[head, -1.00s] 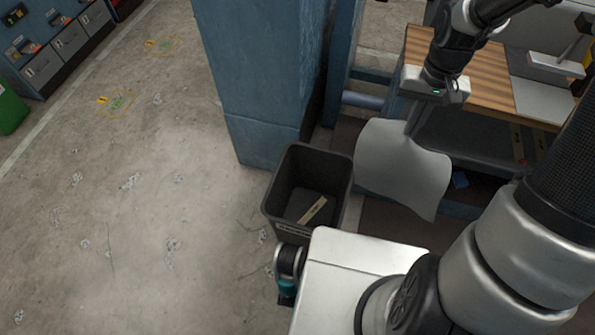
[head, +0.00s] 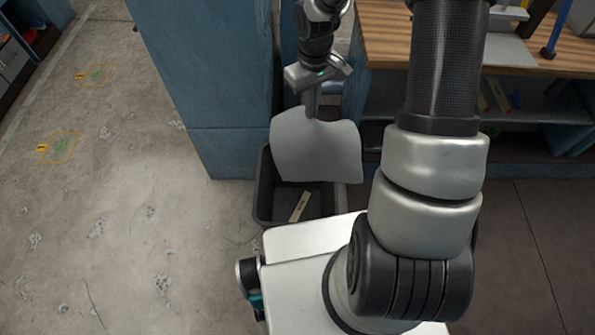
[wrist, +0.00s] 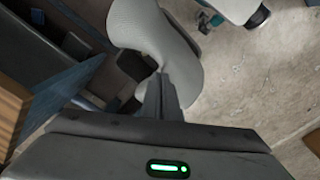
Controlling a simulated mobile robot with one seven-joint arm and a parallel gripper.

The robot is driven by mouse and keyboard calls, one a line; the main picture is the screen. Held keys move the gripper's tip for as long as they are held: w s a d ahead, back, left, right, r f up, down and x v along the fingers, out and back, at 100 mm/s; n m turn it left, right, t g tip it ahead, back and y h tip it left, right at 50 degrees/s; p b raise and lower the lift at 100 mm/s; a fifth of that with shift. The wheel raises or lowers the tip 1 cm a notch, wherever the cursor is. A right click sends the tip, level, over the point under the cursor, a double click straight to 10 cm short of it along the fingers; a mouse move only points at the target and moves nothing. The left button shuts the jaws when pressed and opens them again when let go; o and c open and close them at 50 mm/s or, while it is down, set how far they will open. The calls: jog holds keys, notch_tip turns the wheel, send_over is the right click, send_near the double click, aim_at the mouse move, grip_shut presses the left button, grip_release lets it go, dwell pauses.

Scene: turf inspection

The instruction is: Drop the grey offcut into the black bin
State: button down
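The grey offcut (head: 316,150) is a thin, slightly curved sheet hanging down from my gripper (head: 311,108). In the head view its lower part overlaps the black bin (head: 262,196) and hides the bin's back rim. I cannot tell exactly how high it is above the bin. The bin stands open on the floor and a pale strip (head: 299,206) lies inside it. In the wrist view my gripper (wrist: 160,82) is shut on the upper edge of the offcut (wrist: 150,28), which spreads out beyond the fingertips.
A blue pillar (head: 208,90) stands just behind and left of the bin. A workbench with a wooden top (head: 385,45) and a lower shelf is at the back right. The concrete floor (head: 110,200) to the left is open, with scattered debris.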

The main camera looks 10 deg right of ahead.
jog(key=w+f+n+b, duration=0.2)
jog(key=f+n+b, duration=0.3)
jog(key=f, duration=1)
jog(key=w+f+n+b, duration=0.2)
jog(key=f+n+b, duration=0.3)
jog(key=f, duration=1)
jog(key=w+a+f+n+b, duration=0.1)
jog(key=f+n+b, duration=0.4)
jog(key=f+b, duration=0.5)
notch_tip(320, 180, down, 6)
jog(key=shift+w+n, duration=0.3)
jog(key=shift+w, duration=0.6)
jog(key=c, duration=1.4)
grip_release()
jog(key=shift+o, duration=0.6)
jog(key=o, duration=0.6)
jog(key=shift+o, duration=0.2)
